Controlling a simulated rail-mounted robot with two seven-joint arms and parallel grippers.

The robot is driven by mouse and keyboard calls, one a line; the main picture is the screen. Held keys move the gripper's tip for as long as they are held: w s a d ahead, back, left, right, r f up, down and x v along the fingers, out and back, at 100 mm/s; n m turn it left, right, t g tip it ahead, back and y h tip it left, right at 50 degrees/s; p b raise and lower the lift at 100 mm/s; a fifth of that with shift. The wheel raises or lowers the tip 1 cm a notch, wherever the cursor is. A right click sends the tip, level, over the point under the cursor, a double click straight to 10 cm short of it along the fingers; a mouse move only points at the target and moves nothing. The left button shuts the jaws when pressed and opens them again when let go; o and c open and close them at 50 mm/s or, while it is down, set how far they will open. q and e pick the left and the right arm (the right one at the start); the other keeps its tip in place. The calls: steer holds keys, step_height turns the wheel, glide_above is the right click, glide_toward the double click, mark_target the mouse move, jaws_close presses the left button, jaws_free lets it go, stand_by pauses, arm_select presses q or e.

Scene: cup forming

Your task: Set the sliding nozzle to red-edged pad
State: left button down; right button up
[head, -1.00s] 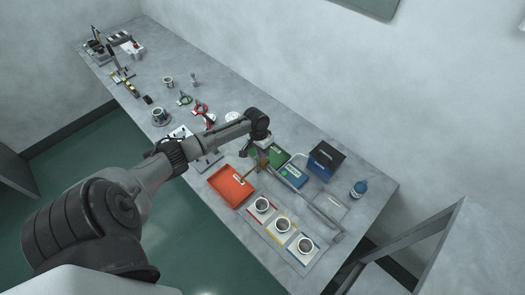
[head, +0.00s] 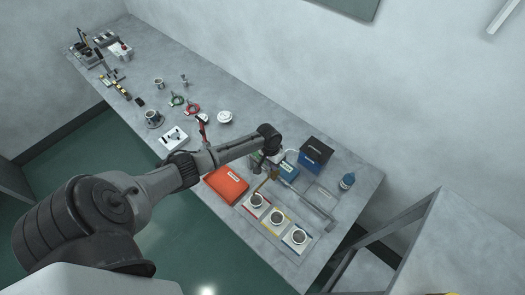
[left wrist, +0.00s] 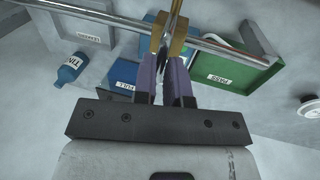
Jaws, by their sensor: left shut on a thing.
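The rail (head: 306,203) runs behind three pads, each with a pale cup. The red-edged pad is the leftmost, the yellow-edged pad is in the middle, and the blue-edged pad is at right. The nozzle's exact alignment is unclear. My right gripper is not seen.
A red-orange tray (head: 226,185) lies left of the pads. A dark blue box (head: 315,153) and a blue bottle (head: 347,181) stand behind the rail.

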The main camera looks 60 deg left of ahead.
arm_select(q)
steer(key=shift+w+d, duration=0.2)
steer(key=shift+d, duration=0.4)
steer(key=c, duration=1.2)
jaws_free()
steer(key=shift+o, duration=0.2)
step_height(320, 180, up, 14)
steer(key=a, duration=0.2)
steer(key=shift+s+a+f+b, duration=0.2)
steer(key=shift+s+a+b, duration=0.1)
steer(key=shift+s+a, duration=0.1)
